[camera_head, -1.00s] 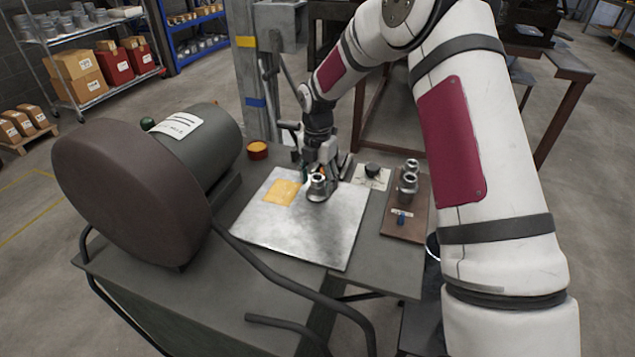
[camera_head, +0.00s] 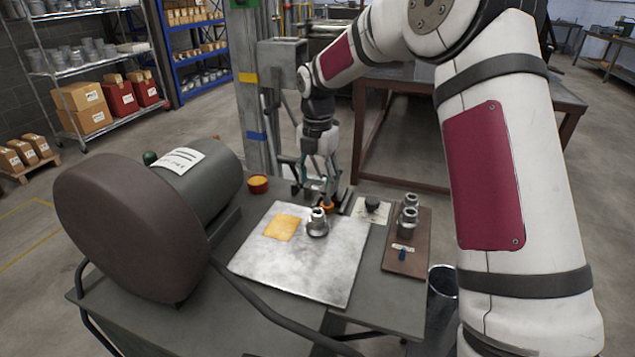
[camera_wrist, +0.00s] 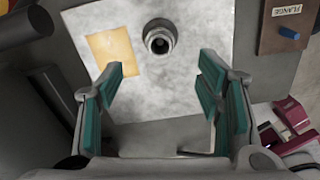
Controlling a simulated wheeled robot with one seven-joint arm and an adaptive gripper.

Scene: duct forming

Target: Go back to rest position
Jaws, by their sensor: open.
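My gripper (camera_wrist: 165,98) is open and empty, with its teal-padded fingers spread wide in the wrist view. In the head view my gripper (camera_head: 322,190) hangs above the back of the work table, behind a metal fitting. That fitting (camera_head: 317,224) stands upright on a square metal sheet (camera_head: 290,268), beside a yellow-orange patch (camera_head: 282,227). In the wrist view the fitting (camera_wrist: 159,38) lies ahead of the fingers, apart from them. An orange object shows just under my gripper in the head view; whether it touches a finger I cannot tell.
A brown board (camera_head: 407,262) at the right holds two fittings (camera_head: 409,210) and a blue peg. A big dark drum machine (camera_head: 130,228) fills the left. An orange-topped tin (camera_head: 258,184) and a black knob (camera_head: 372,204) stand near the back. A grey post (camera_head: 258,120) rises behind.

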